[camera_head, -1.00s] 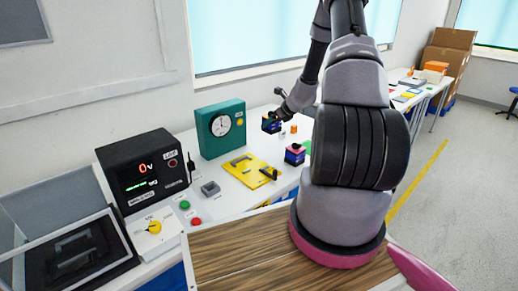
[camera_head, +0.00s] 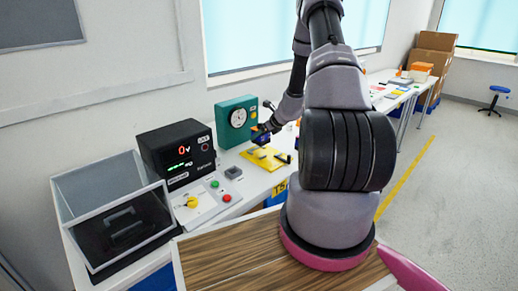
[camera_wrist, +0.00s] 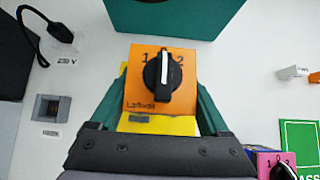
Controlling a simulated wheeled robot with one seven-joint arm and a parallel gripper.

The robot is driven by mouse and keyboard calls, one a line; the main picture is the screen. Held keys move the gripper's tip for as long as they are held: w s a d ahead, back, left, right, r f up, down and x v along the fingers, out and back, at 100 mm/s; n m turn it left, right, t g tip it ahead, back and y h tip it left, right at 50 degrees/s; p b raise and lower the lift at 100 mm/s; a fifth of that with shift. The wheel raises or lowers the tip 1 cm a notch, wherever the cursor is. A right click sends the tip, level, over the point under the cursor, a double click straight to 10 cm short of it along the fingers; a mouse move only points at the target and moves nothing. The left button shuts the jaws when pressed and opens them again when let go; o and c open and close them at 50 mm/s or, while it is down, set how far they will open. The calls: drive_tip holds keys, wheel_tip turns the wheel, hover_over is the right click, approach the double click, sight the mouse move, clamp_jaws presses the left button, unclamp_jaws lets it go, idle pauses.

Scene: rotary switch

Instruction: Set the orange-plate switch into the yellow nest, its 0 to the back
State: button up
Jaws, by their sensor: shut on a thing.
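The orange-plate switch (camera_wrist: 133,90) is between the green fingers of my gripper (camera_wrist: 160,100) in the wrist view. Its black knob has a white line pointing to the picture top, towards the teal dial box. A 1 and a 2 show beside the knob; I cannot make out the 0. The yellow nest (camera_wrist: 158,125) shows below and left of the switch, mostly hidden by it. In the head view, my gripper (camera_head: 262,137) holds the switch over the back-left part of the yellow nest plate (camera_head: 262,160). I cannot tell whether they touch.
The teal dial box (camera_head: 236,120) stands just behind the nest. A black meter (camera_head: 180,152) stands to the left, with a grey block (camera_head: 233,172) nearer. In the wrist view, a pink-plate switch (camera_wrist: 268,158) and green card (camera_wrist: 300,140) lie to the right.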

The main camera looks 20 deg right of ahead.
drive_tip(key=shift+f, duration=2.6)
drive_tip(key=o, duration=1.4)
drive_tip(key=shift+f, duration=0.15)
drive_tip(key=shift+o, duration=0.2)
